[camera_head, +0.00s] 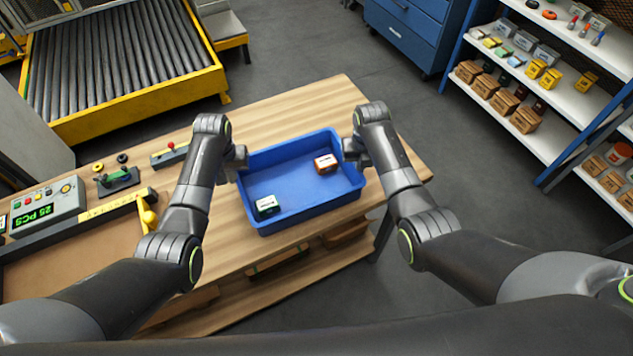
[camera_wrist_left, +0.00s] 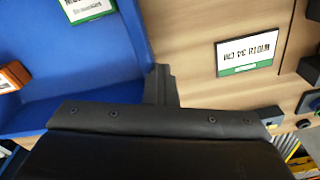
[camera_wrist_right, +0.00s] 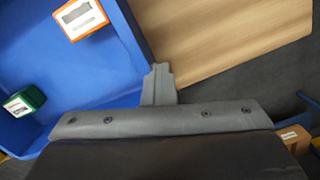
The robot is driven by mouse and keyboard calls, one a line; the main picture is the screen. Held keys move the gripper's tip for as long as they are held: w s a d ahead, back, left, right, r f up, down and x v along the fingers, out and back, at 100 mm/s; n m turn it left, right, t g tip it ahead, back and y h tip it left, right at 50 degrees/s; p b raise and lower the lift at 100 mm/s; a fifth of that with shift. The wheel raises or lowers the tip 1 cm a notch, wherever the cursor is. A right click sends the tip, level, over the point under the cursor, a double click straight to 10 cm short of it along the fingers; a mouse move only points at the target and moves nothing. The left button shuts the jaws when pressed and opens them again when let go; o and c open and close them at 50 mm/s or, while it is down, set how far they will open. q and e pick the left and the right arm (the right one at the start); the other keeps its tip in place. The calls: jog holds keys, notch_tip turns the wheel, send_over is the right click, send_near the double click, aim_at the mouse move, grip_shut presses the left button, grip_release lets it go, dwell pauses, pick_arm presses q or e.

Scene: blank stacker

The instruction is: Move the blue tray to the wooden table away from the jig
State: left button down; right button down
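The blue tray (camera_head: 290,221) is over the right part of the wooden table (camera_head: 330,92). It holds an orange-and-white box (camera_head: 326,164) and a green-and-white box (camera_head: 267,206). I cannot tell whether its base touches the table. My left gripper (camera_head: 240,162) is shut on the tray's left wall; the left wrist view shows its finger at the tray wall (camera_wrist_left: 135,30). My right gripper (camera_head: 350,152) is shut on the right wall, and the right wrist view shows the tray wall (camera_wrist_right: 128,35) running into the finger. The far fingers are mostly hidden.
A dark-framed fixture with a yellow scale (camera_head: 110,208), likely the jig, lies left beside a counter display (camera_head: 45,212). A small red-knobbed device (camera_head: 170,154) is near the left arm. A roller conveyor (camera_head: 120,60) stands behind. Bare table lies behind and left of the tray.

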pick_arm(q)
jog(key=c, duration=2.1)
grip_release()
jog(key=shift+a+r, duration=0.1)
jog(key=shift+a, duration=0.25)
pick_arm(e)
jog(key=shift+d+r, duration=0.1)
jog(key=shift+d, duration=0.2)
pick_arm(q)
jog(key=o, duration=0.4)
jog(key=shift+s+a, duration=0.1)
jog(key=shift+a, duration=0.4)
jog(key=shift+c, duration=0.2)
pick_arm(e)
jog(key=shift+d, duration=0.55)
jog(key=c, duration=1.7)
grip_release()
jog(key=shift+c, duration=0.2)
pick_arm(q)
jog(key=shift+r, duration=0.1)
notch_tip(320, 180, up, 12)
jog(key=shift+s, duration=0.4)
pick_arm(e)
notch_tip(320, 180, up, 12)
jog(key=shift+s, duration=0.45)
